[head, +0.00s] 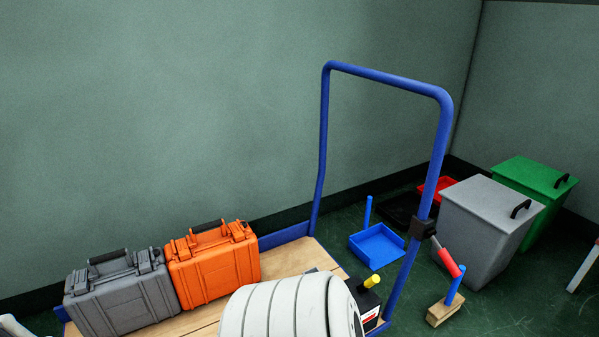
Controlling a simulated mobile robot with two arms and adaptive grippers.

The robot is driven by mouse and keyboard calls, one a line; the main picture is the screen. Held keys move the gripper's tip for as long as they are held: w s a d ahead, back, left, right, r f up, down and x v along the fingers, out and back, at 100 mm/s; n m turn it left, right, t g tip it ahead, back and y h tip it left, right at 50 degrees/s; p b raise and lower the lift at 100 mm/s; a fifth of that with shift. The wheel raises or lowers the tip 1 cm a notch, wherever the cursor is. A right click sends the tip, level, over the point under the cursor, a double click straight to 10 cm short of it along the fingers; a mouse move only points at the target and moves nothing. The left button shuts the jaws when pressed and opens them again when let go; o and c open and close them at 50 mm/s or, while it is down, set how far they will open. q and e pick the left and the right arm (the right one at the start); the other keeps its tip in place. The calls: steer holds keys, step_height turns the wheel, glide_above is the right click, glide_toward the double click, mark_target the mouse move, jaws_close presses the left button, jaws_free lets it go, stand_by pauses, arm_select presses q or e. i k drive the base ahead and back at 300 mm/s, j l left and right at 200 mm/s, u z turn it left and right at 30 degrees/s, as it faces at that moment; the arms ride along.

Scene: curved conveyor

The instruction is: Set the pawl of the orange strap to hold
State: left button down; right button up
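I see no orange strap and no pawl that I can make out. An orange hard case (213,267) with a dark handle stands upright on the wooden deck of a blue-framed trolley (300,262). A black clamp (422,229) with a red-gripped lever (447,263) sits on the right post of the trolley's blue handle (388,80). A black box (369,300) with a yellow knob (372,281) is at the deck's right end, partly hidden by a white ribbed body in front. Neither gripper is in view.
A grey case (120,297) stands left of the orange one. Right of the trolley are a blue tray (377,246), a red tray (437,187), a brush-like block with a blue handle (445,308), a grey bin (485,225) and a green bin (535,185). Floor shows at the lower right.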

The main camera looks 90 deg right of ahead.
mark_target(374, 279)
steer(key=z, duration=3.3)
